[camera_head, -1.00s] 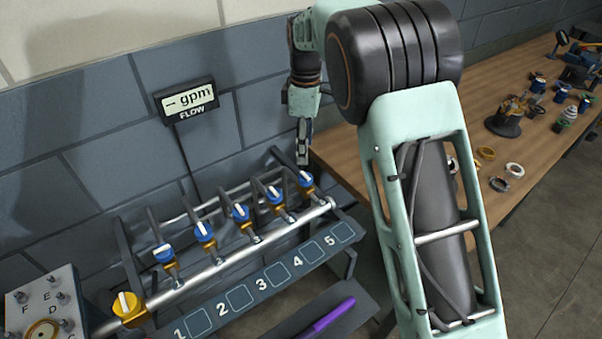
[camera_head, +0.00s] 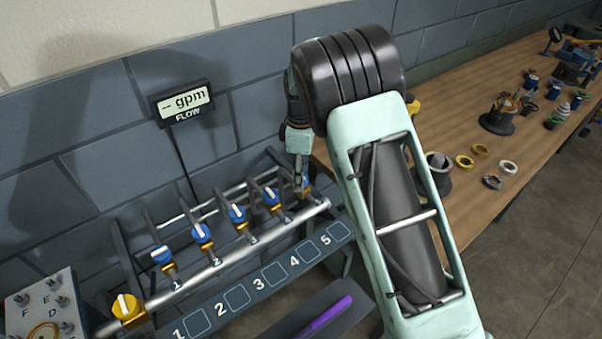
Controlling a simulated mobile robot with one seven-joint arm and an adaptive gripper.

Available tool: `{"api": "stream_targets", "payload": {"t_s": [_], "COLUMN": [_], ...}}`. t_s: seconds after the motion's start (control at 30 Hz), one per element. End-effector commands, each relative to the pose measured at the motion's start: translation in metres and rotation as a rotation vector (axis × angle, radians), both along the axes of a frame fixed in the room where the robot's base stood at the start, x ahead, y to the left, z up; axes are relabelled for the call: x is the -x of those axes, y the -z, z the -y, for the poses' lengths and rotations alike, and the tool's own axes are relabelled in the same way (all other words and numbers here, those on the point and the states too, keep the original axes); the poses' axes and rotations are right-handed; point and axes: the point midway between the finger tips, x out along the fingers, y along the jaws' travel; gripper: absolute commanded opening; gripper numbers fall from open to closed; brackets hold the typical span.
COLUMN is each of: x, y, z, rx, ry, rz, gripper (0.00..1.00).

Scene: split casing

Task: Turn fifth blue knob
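A row of blue knobs with white handles sits on yellow valve bodies along a silver pipe. The fifth blue knob (camera_head: 306,183) is at the right end, partly hidden by my gripper (camera_head: 299,190). My gripper points down with its fingertips at or just in front of this knob; whether they touch it I cannot tell. The finger gap is too small to read. To its left are the fourth knob (camera_head: 271,196), the third knob (camera_head: 238,213), the second knob (camera_head: 202,233) and the first knob (camera_head: 161,254).
A flow display (camera_head: 184,103) on the wall reads "-- gpm". A yellow knob (camera_head: 127,307) is at the pipe's left end. A numbered panel (camera_head: 262,281) runs in front of the pipe. A purple object (camera_head: 327,317) lies below. A wooden bench (camera_head: 460,130) with parts stands right.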

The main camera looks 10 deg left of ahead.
Motion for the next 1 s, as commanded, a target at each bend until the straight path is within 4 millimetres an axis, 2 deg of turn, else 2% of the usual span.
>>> {"api": "stream_targets", "payload": {"t_s": [0.07,0.33,0.67,1.0], "x": [0.0,0.0,-0.0001,-0.0005], "y": [-0.0002,-0.0004,-0.0002,0.0], "z": [0.0,0.0,0.0,0.0003], "rx": [0.0,0.0,0.0,-0.001], "ry": [0.0,0.0,0.045,0.28], "rz": [0.0,0.0,0.0,0.001], "gripper": [0.35,0.05,0.05,0.05]}}
